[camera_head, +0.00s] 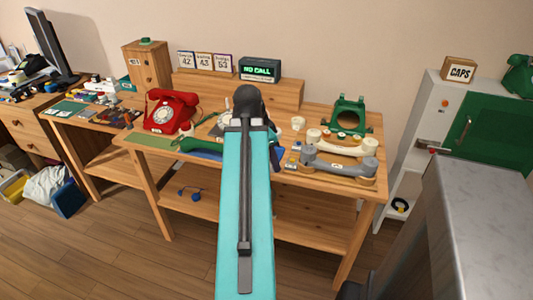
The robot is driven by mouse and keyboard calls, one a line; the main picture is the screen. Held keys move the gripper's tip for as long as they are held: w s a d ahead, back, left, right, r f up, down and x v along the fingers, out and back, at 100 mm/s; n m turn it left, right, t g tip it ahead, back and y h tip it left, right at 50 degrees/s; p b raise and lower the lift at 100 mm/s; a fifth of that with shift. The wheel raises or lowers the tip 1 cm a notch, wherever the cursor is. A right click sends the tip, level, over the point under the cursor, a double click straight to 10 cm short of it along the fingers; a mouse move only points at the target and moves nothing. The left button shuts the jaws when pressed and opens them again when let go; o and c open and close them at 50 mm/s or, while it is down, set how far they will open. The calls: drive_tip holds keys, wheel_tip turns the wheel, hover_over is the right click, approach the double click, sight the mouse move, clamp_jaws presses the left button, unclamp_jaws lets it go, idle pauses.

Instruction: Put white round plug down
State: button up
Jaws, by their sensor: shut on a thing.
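My teal arm (245,210) reaches up through the middle of the view to a dark joint (249,101) over the workbench (150,168). My gripper's fingers are hidden behind the arm, so what is between them does not show. A dark part at the arm's right side, over the bench top, may belong to my wrist. I cannot pick out the white round plug for sure. A small whitish round piece (298,123) stands on the bench just right of the arm, but I cannot tell whether it is the plug.
A red dial phone (171,111) stands left on the bench. A green phone shell (348,116), a cream handset (348,144) and a grey handset (339,163) crowd the right. A "NO CALL" display (259,70) stands behind. A grey-topped cabinet (470,220) is near, lower right.

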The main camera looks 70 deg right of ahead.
drive_tip(key=shift+w+d+r+p, duration=0.1)
drive_tip(key=shift+d+r+p, duration=0.15)
drive_tip(key=shift+p, duration=0.65)
drive_tip(key=shift+d+p, duration=0.15)
drive_tip(key=shift+p, duration=0.2)
drive_tip(key=p, duration=0.2)
drive_tip(key=shift+w+d+p, duration=0.25)
drive_tip(key=shift+d+p, duration=0.1)
drive_tip(key=shift+d, duration=0.05)
drive_tip(key=p, duration=0.3)
drive_tip(key=shift+w+d+f, duration=0.15)
drive_tip(key=shift+w+d, duration=0.05)
drive_tip(key=shift+d, duration=0.2)
drive_tip(key=w+d+p, duration=0.1)
drive_tip(key=d, duration=0.3)
drive_tip(key=w+d+f+p, duration=0.1)
drive_tip(key=w+d, duration=0.1)
drive_tip(key=d, duration=0.2)
drive_tip(key=w+d+p, duration=0.1)
drive_tip(key=w+d, duration=0.1)
drive_tip(key=d, duration=0.2)
drive_tip(key=shift+w+f, duration=0.2)
drive_tip(key=shift+f, duration=0.1)
drive_tip(key=shift+d, duration=0.1)
drive_tip(key=shift+f+p, duration=0.55)
drive_tip(key=shift+f, duration=1.25)
drive_tip(key=shift+f, duration=0.1)
